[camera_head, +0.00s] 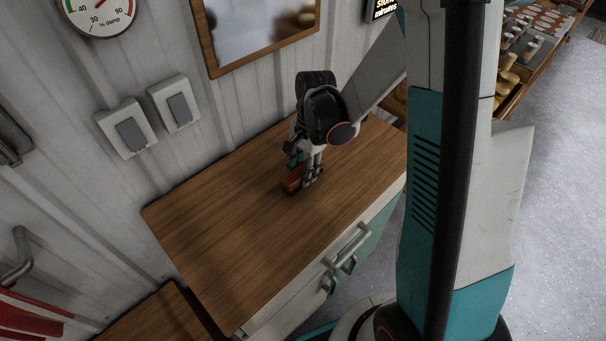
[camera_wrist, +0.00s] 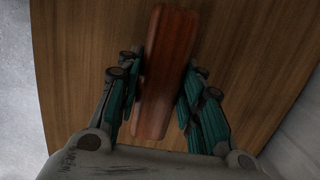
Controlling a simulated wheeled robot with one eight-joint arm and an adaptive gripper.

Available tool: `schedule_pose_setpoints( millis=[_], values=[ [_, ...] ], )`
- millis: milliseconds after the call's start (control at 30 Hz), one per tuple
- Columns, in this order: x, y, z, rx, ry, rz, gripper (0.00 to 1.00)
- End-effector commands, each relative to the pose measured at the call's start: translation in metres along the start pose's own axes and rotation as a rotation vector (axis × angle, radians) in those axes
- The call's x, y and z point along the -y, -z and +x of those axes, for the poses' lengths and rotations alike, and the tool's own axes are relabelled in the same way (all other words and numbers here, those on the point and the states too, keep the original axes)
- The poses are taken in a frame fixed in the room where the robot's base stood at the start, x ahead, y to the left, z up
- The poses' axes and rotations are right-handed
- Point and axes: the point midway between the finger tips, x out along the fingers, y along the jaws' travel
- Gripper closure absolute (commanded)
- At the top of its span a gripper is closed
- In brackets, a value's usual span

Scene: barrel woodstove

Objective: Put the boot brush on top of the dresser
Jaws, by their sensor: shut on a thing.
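The boot brush (camera_head: 291,180) is a reddish-brown wooden block at the dresser's wooden top (camera_head: 225,225). In the wrist view the boot brush (camera_wrist: 165,70) lies lengthwise between the teal fingers. My gripper (camera_head: 306,180) points down over the dresser top and is shut on the brush; it also shows in the wrist view (camera_wrist: 160,95). The brush is at or very close to the top's surface; I cannot tell whether it touches. Its underside is hidden. The dresser top (camera_wrist: 80,60) fills most of the wrist view's background.
A pale corrugated wall with two switches (camera_head: 131,132) and a framed mirror (camera_head: 260,35) stands behind the dresser. Metal handles (camera_head: 347,250) stick out from the dresser's front. The rest of the dresser top is bare. A lower wooden surface (camera_head: 160,318) adjoins at the bottom left.

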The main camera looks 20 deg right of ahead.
Motion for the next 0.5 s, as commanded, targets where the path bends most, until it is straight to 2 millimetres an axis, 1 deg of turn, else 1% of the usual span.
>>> schedule_pose_setpoints(
  millis=[33,100,333,467,500],
  values=[
    [0.0003,0.0015,0.0091,0.000,0.000,0.000,0.91],
    [0.0001,0.0021,0.0134,0.000,0.000,0.000,0.91],
    [-0.0001,0.0018,0.0124,0.000,0.000,0.000,0.91],
    [-0.0001,0.0024,0.0163,0.000,0.000,0.000,0.91],
    [-0.0001,0.0023,0.0155,0.000,0.000,0.000,0.59]
  ],
)
